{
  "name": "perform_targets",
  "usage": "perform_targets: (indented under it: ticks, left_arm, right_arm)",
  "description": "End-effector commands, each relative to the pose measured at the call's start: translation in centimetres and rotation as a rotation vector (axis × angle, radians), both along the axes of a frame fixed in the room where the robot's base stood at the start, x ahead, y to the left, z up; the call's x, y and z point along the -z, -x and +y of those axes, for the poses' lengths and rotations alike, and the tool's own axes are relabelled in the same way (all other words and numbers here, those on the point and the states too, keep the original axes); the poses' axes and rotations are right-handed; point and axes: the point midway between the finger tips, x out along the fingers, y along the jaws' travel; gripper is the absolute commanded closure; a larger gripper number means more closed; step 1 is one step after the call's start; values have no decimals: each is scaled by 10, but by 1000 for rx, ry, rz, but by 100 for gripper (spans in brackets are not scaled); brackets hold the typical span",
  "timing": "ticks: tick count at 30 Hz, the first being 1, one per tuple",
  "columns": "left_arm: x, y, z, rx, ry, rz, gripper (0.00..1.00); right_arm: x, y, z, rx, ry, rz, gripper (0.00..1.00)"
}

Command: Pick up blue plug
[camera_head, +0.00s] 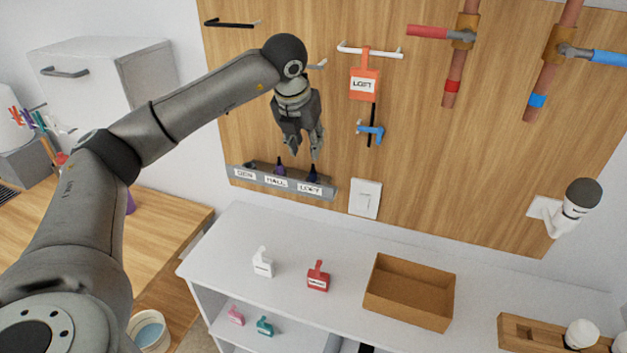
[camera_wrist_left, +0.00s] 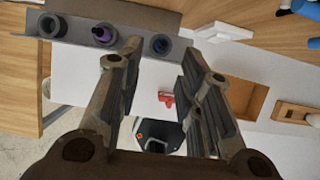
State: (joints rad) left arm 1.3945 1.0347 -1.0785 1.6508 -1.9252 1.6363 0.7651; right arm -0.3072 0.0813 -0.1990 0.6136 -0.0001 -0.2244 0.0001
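A dark blue plug (camera_head: 312,175) stands in the grey labelled rack (camera_head: 250,178) on the wooden wall panel, above the "LOFT" label. In the left wrist view, what looks like the same plug (camera_wrist_left: 160,44) sits in the rack's round holder at the right. A purple plug (camera_head: 280,168) is in the middle holder, and it also shows in the left wrist view (camera_wrist_left: 103,34). My left gripper (camera_head: 305,154) points down just above the rack's right end, near the blue plug. Its fingers (camera_wrist_left: 155,65) are apart with nothing between them. My right gripper is out of view.
An orange "LOFT" tag (camera_head: 364,84) hangs on a white hook right of my gripper, with a blue clip-like piece (camera_head: 370,131) below. A white switch plate (camera_head: 365,198) is right of the rack. The white shelf below holds small tags and a brown box (camera_head: 408,291).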

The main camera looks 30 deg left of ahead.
Motion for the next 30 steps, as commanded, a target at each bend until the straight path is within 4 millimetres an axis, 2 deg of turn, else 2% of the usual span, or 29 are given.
perform_targets:
  ticks: [1,3,6,8,12,15,19,24,30]
  left_arm:
    - [16,-3,0,0,0,8,67]
    - [22,-6,0,2,0,7,67]
    - [27,-8,0,5,-1,5,67]
    - [31,-9,0,5,-1,5,67]
    - [52,-13,0,5,0,6,67]
    - [66,-19,1,5,0,5,67]
    - [73,-23,2,5,0,4,67]
    - [72,-23,2,6,0,4,67]
    - [72,-23,1,6,0,4,91]
  right_arm:
    - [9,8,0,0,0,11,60]
    - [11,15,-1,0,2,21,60]
    - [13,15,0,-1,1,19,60]
    - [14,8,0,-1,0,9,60]
    - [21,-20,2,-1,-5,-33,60]
    - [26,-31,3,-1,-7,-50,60]
    - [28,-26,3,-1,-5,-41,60]
    - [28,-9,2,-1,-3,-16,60]
    - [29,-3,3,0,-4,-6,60]
